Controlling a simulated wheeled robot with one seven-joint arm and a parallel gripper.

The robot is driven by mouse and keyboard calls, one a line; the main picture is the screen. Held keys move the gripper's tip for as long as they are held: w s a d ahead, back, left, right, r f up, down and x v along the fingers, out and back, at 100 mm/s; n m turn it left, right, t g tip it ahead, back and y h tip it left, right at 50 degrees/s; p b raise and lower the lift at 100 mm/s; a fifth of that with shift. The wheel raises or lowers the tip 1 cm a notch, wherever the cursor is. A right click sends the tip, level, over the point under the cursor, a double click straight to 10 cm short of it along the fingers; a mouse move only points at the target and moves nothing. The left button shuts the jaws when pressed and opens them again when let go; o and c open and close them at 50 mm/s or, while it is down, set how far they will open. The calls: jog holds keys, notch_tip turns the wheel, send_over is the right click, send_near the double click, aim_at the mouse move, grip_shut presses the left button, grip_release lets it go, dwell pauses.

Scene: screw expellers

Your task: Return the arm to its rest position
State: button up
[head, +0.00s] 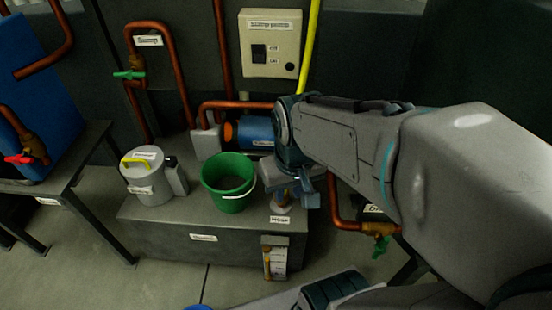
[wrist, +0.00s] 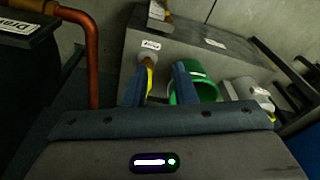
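My arm reaches in from the right in the head view. My gripper (head: 296,194) points down just above the right end of the low grey bench (head: 160,220). In the wrist view the two blue fingers of my gripper (wrist: 159,72) stand apart, with nothing clearly held between them. A small copper fitting (wrist: 148,62) with a yellow part stands just beyond the fingers. Its base (head: 281,208) shows below my gripper in the head view. Whether a finger touches it I cannot tell.
A green bucket (head: 229,183) stands just left of my gripper, and a grey lidded can (head: 148,180) farther left. A blue pump (head: 254,134) and copper pipes (head: 184,85) are behind. A switch box (head: 270,43) hangs on the wall. Floor (head: 165,285) shows in front.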

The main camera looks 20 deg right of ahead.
jog(key=shift+s+d, duration=0.1)
jog(key=shift+s, duration=0.1)
notch_tip(320, 180, up, 20)
jog(key=t+p, duration=0.1)
jog(key=p, duration=1.7)
jog(key=shift+a, duration=0.4)
